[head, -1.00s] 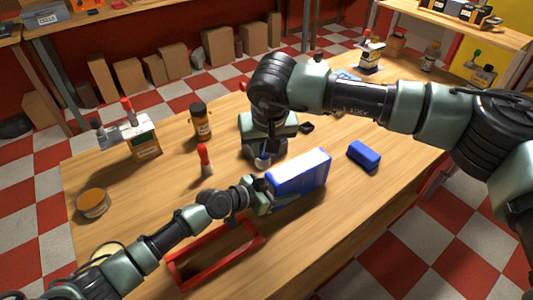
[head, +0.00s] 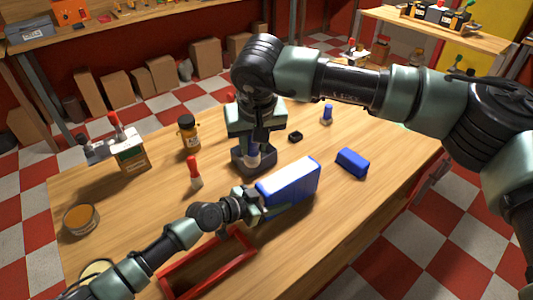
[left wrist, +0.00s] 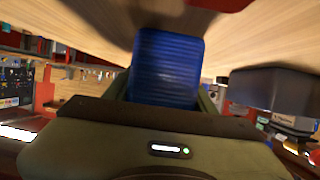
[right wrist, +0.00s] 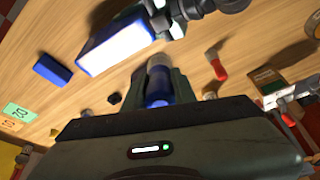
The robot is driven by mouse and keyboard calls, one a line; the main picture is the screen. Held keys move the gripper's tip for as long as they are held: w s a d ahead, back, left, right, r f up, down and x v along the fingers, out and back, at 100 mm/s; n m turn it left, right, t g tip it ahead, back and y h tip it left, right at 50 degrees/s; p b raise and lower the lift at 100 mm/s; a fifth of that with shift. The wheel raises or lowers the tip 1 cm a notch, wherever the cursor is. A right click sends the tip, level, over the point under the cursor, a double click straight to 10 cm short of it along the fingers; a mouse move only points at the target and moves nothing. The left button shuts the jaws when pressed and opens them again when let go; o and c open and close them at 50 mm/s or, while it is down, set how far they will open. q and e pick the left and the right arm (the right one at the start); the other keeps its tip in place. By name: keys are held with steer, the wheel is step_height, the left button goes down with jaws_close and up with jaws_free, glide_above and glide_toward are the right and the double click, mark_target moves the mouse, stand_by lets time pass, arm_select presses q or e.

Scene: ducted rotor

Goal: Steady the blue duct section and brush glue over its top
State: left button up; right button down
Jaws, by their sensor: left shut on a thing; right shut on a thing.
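The blue duct section (head: 290,187) has a whitish top face and sits low over the wooden table. My left gripper (head: 252,204) is shut on its left end; the blue section also fills the jaws in the left wrist view (left wrist: 167,70). My right gripper (head: 254,150) is shut on a blue-handled brush with a pale tip (head: 253,157), which also shows between the fingers in the right wrist view (right wrist: 157,80). The brush is above and left of the duct section, apart from it. Whether the top carries glue cannot be told.
A red frame (head: 207,264) lies in front of my left gripper. A blue block (head: 352,162), a small black part (head: 295,136) and a blue bottle (head: 327,114) stand right and behind. A red-capped tube (head: 194,174), orange bottle (head: 189,133) and round tin (head: 81,219) are at left.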

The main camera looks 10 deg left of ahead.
arm_select(q)
steer(key=o, duration=1.6)
steer(key=v, duration=1.2)
steer(key=shift+s, duration=0.1)
steer(key=shift+f, duration=0.1)
